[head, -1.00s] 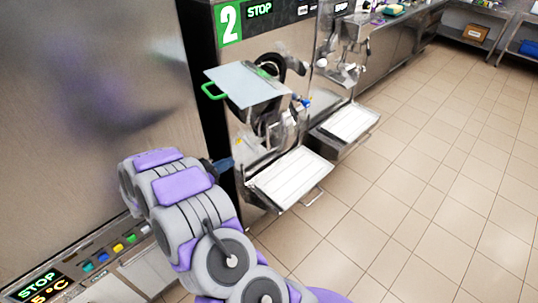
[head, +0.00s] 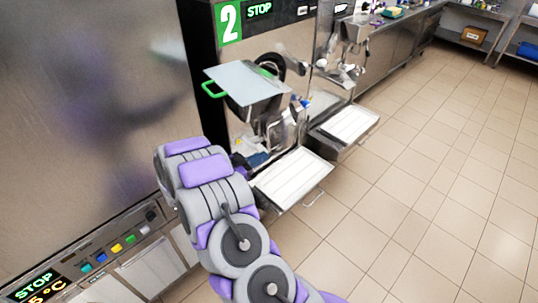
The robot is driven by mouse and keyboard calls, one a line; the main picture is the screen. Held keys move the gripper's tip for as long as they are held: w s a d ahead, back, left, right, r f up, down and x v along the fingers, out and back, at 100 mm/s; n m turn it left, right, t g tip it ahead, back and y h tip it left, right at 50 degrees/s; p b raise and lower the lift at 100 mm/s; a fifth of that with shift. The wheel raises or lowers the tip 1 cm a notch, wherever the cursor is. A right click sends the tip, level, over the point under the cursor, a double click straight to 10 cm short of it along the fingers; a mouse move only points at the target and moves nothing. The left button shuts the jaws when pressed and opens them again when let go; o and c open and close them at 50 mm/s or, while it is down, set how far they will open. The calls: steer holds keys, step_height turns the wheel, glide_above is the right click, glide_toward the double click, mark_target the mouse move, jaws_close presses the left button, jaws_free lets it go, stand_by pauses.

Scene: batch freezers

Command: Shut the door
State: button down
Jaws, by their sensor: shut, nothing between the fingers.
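The batch freezer marked 2 (head: 228,22) stands ahead with its front assembly sticking out. A pale flat plate with a green handle (head: 248,82) sits out from its front. Behind the plate is a dark ring (head: 270,64), and below is a shiny metal part that looks like the door (head: 277,128), standing out from the front panel. I cannot tell its exact angle. My gripper (head: 256,159) is small and dark blue, partly hidden behind my purple and grey arm. It is shut and empty, low by the freezer front, left of the metal part. Contact cannot be told.
A white-topped tray shelf (head: 293,179) juts out below the freezer front, close to my arm. A second one (head: 349,124) is beyond it. A large steel panel (head: 85,110) and a control strip (head: 120,247) are at left. Tiled floor (head: 430,190) is clear at right.

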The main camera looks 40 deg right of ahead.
mark_target(277, 150)
steer(key=shift+s+d, duration=0.2)
steer(key=shift+d, duration=1.8)
